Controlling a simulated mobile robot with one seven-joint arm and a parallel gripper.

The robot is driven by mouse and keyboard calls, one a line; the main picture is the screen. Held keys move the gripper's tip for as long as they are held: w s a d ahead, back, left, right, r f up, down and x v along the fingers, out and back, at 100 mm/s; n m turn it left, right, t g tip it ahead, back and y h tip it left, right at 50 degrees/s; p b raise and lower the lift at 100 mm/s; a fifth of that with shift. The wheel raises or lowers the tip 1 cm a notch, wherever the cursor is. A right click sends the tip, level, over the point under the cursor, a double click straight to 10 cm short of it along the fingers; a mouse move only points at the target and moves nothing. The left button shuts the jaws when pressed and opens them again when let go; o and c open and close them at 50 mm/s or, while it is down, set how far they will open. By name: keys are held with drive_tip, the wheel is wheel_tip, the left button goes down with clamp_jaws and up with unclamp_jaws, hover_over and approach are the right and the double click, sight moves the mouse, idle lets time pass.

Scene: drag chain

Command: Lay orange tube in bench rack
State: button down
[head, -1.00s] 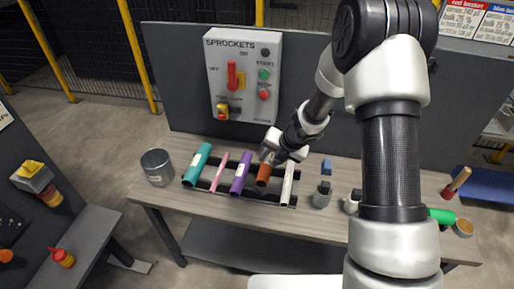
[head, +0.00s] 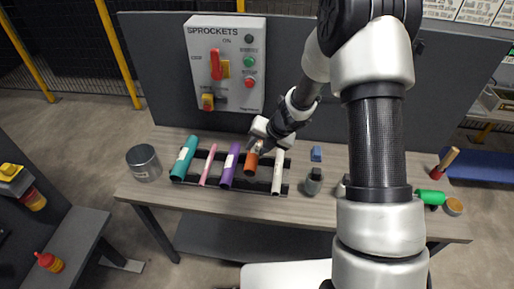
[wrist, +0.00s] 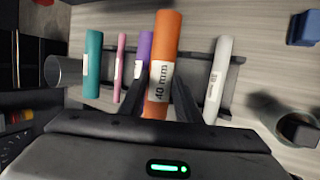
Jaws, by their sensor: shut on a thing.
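The orange tube (head: 251,164) is between the fingers of my gripper (head: 259,146), over the black bench rack (head: 268,186) in the gap between the purple and white tubes. In the wrist view the orange tube (wrist: 165,45) bears a "40 mm" label and lies nearly parallel to its neighbours. It looks larger and nearer than they do there. My gripper (wrist: 162,88) is shut on it. I cannot tell whether the tube touches the rack (wrist: 234,75), since the tube and fingers hide that part of it.
The rack holds a teal tube (head: 184,158), a pink tube (head: 208,165), a purple tube (head: 230,166) and a white tube (head: 278,172). A metal can (head: 144,163) stands left. A blue block (head: 316,154) and a grey jar (head: 313,182) are right. The sprockets panel (head: 226,65) stands behind.

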drive_tip(key=shift+f+b, duration=3.65)
drive_tip(key=shift+f, duration=0.75)
drive_tip(key=c, duration=1.2)
unclamp_jaws()
drive_tip(key=shift+r, duration=0.1)
drive_tip(key=p+v, duration=0.4)
drive_tip(key=v, duration=1.3)
drive_tip(key=shift+s+a+r+p, duration=0.1)
drive_tip(key=shift+p, duration=0.3)
